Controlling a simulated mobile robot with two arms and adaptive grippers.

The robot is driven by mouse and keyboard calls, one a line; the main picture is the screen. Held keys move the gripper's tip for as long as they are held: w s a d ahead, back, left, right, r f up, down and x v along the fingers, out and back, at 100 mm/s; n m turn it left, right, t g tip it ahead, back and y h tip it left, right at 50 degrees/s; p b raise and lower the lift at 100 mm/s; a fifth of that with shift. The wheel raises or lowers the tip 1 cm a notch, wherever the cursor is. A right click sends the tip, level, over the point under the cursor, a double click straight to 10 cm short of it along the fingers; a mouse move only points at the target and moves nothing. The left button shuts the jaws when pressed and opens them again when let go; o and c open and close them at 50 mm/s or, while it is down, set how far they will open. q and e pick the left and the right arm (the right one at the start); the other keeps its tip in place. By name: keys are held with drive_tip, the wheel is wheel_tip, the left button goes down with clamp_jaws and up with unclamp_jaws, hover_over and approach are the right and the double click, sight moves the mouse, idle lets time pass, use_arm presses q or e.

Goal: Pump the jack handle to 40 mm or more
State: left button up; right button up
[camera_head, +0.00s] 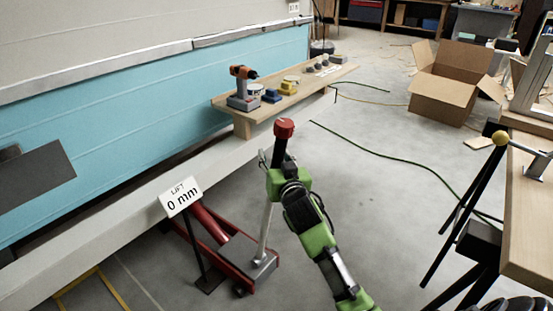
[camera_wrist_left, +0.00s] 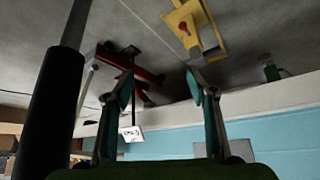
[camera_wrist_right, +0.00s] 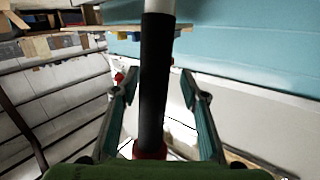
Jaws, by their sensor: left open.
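The red jack (camera_head: 222,252) stands on the floor by the camper's lower edge, and its sign (camera_head: 181,197) reads 0 mm. Its pale handle (camera_head: 264,235) rises to a black grip with a red knob (camera_head: 284,128). My right gripper (camera_head: 275,163) is at this grip. In the right wrist view, the black grip (camera_wrist_right: 156,75) passes between the fingers of my right gripper (camera_wrist_right: 160,90), which look spread, with a gap at the right. My left gripper (camera_wrist_left: 160,85) is open and empty; beyond it are the jack (camera_wrist_left: 130,68) and sign (camera_wrist_left: 132,133), upside down.
A low wooden bench (camera_head: 300,92) with a drill (camera_head: 243,88) stands by the blue camper wall. A wooden table (camera_head: 528,200) is at the right, an open cardboard box (camera_head: 445,92) behind. A green hose (camera_head: 400,157) lies on the floor. A dark pole (camera_wrist_left: 55,95) is close in the left wrist view.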

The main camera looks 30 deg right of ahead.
drive_tip(key=shift+s, duration=0.15)
drive_tip(key=shift+s, duration=0.25)
drive_tip(key=v, duration=1.1)
drive_tip(key=shift+s, duration=0.15)
drive_tip(key=shift+a, duration=0.15)
